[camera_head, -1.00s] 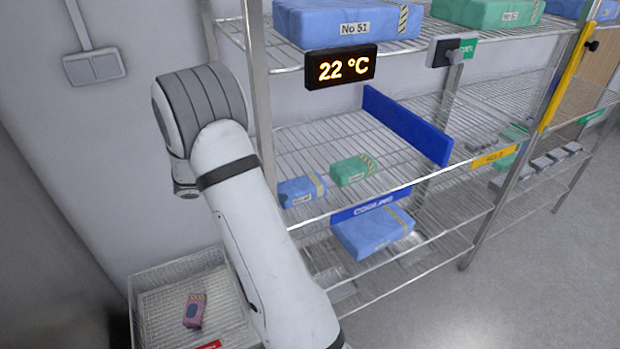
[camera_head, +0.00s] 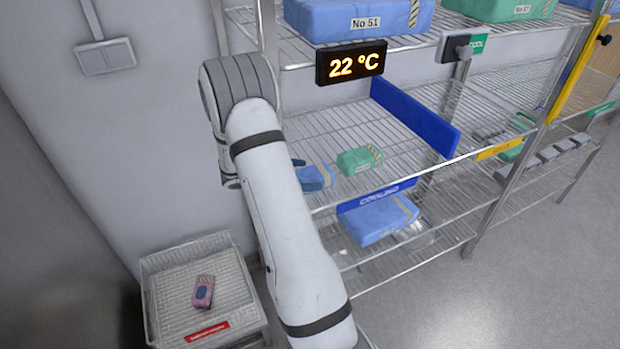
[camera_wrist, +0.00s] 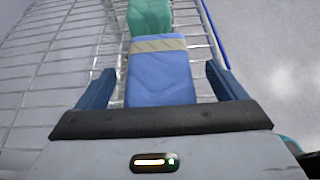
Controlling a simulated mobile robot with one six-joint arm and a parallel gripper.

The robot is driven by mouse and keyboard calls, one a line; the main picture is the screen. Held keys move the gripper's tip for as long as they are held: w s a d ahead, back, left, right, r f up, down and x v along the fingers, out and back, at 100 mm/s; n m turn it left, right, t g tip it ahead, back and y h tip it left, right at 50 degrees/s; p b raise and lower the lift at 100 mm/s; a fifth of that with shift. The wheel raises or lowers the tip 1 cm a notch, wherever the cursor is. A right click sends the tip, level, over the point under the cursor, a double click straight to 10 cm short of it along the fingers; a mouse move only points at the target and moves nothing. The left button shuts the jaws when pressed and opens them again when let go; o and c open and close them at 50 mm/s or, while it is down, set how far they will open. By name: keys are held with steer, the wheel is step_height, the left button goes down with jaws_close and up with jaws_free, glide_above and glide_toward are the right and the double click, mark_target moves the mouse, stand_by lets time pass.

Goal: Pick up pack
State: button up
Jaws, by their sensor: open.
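A small blue pack (camera_head: 318,178) with a striped band lies on the middle wire shelf, left of a small green pack (camera_head: 360,160). In the wrist view the blue pack (camera_wrist: 160,78) lies lengthwise between the two dark blue fingers of my gripper (camera_wrist: 160,88), with a gap on each side. Its near end is hidden behind the gripper body. The green pack (camera_wrist: 149,17) lies just beyond it. My gripper is open; in the head view my arm hides most of it, with one fingertip showing beside the blue pack.
A blue divider (camera_head: 415,118) stands right of the packs. A larger blue pack (camera_head: 375,220) lies on the shelf below. Wrapped packs sit on the top shelf, above a 22 °C display (camera_head: 350,64). A white basket (camera_head: 160,325) holds a pink pack (camera_head: 203,291).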

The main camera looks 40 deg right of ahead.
steer(key=c, duration=1.2)
steer(key=shift+r, duration=0.1)
steer(key=shift+c, duration=0.2)
